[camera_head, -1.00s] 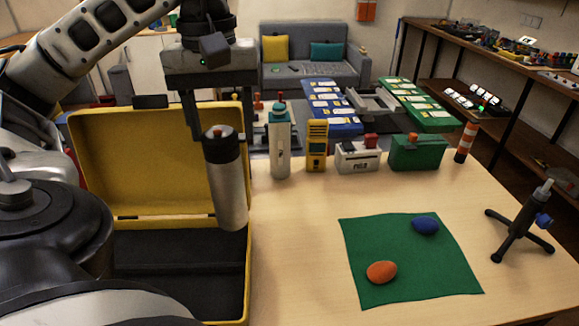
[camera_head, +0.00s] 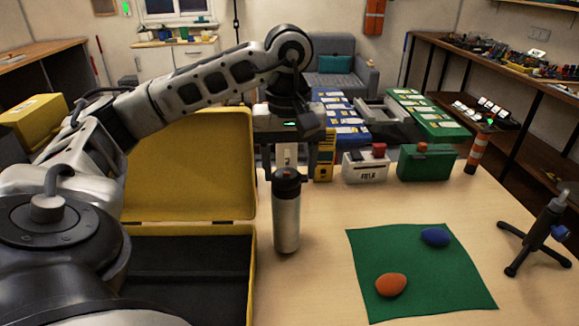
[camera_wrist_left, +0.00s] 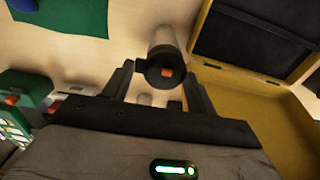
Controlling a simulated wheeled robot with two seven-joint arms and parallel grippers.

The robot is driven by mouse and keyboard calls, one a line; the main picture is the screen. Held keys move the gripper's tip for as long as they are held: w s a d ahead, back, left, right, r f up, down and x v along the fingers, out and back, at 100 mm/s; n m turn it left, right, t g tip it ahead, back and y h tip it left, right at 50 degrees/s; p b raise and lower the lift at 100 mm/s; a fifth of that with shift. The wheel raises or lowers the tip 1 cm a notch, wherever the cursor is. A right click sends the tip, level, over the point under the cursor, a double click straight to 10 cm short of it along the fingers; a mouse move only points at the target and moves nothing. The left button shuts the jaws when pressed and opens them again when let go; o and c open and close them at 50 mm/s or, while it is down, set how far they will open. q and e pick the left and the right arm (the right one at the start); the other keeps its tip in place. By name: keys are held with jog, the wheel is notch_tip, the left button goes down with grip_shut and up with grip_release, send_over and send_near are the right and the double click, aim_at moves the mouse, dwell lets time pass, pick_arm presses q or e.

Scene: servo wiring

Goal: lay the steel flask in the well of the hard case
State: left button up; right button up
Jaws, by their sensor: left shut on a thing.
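The steel flask (camera_head: 286,220), a silver cylinder with a dark cap and a small red top, is upright just right of the hard case. It also shows in the left wrist view (camera_wrist_left: 160,36), cap towards the camera. My left gripper (camera_head: 285,172) is shut on it near the cap; the fingers show on either side in the wrist view (camera_wrist_left: 160,85). I cannot tell whether the flask's base touches the table. The open yellow hard case (camera_head: 190,180) has its lid raised. Its black well (camera_head: 195,285) looks empty; my arm hides its left part. My right gripper is out of view.
A green mat (camera_head: 420,290) with an orange stone (camera_head: 391,285) and a blue stone (camera_head: 435,237) lies to the right. A white box (camera_head: 365,166) and a green box (camera_head: 427,162) stand behind. A small black tripod (camera_head: 540,235) is far right. Table between flask and mat is clear.

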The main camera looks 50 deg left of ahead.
pick_arm(q)
jog(key=shift+f, duration=0.45)
jog(key=o, duration=1.3)
jog(key=shift+c, duration=0.2)
